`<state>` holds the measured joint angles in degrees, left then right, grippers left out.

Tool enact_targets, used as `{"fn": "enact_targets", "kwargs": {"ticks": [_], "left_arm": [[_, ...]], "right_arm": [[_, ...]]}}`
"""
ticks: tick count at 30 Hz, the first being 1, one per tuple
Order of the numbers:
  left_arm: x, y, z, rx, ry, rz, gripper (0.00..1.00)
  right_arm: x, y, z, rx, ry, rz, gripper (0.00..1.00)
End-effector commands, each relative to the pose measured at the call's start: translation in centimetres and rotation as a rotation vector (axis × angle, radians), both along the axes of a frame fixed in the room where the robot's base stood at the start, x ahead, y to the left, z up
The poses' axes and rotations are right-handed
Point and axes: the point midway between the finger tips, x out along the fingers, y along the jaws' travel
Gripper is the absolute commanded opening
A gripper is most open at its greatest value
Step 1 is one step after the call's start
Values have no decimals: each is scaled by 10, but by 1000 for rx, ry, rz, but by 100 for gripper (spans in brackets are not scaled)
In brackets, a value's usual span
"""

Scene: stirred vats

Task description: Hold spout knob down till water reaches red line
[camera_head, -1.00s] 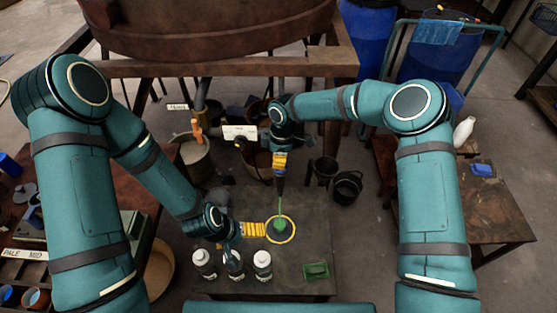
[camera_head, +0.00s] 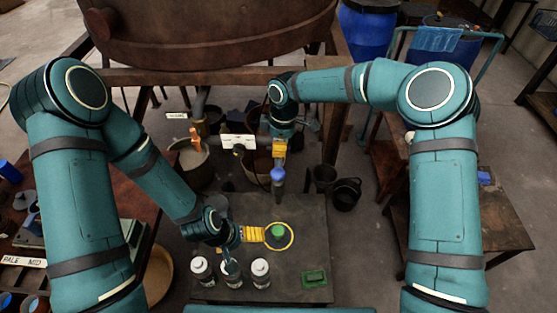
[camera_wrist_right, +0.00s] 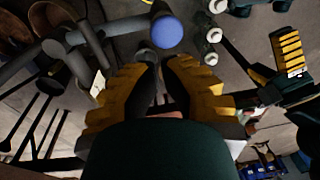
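A blue knob (camera_head: 278,173) tops the grey spout in the head view; it also shows in the right wrist view (camera_wrist_right: 166,32), as a round disc. My right gripper (camera_head: 280,153) is just behind the knob and apart from it; its yellow fingers (camera_wrist_right: 160,78) come together with nothing clearly held. A vessel with a yellow rim (camera_head: 291,236) stands below the spout on the dark table, with green liquid (camera_head: 278,231) inside. The red line is not visible. My left gripper (camera_head: 256,234) is at the vessel's left side; its grip is unclear.
Several white-capped bottles (camera_head: 260,267) stand at the table's front edge. A green tray (camera_head: 314,279) lies at the front right. Black buckets (camera_head: 346,191) stand on the floor beyond the table. A big brown vat (camera_head: 215,35) fills the back.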

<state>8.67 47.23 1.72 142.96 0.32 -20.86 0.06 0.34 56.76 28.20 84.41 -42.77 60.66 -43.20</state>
Motion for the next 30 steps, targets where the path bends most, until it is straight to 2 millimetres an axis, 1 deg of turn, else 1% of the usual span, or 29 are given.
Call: {"fn": "enact_targets", "kwargs": {"ticks": [1, 3, 6, 9, 14, 30], "left_arm": [[0, 0, 0, 0, -1, 1, 97], [0, 0, 0, 1, 0, 1, 97], [0, 0, 0, 0, -1, 1, 97], [0, 0, 0, 0, -1, 1, 97], [1, 0, 0, 0, -1, 1, 97], [1, 0, 0, 0, -1, 1, 97]], "right_arm": [[2, -1, 10, 1, -4, 0, 0], [2, -1, 22, 1, -4, 1, 0], [4, -2, 34, 1, -3, 0, 0], [4, -3, 41, 1, -4, 1, 0], [4, -3, 45, 2, -2, 1, 0], [4, -3, 45, 2, -3, 1, 0]]}}
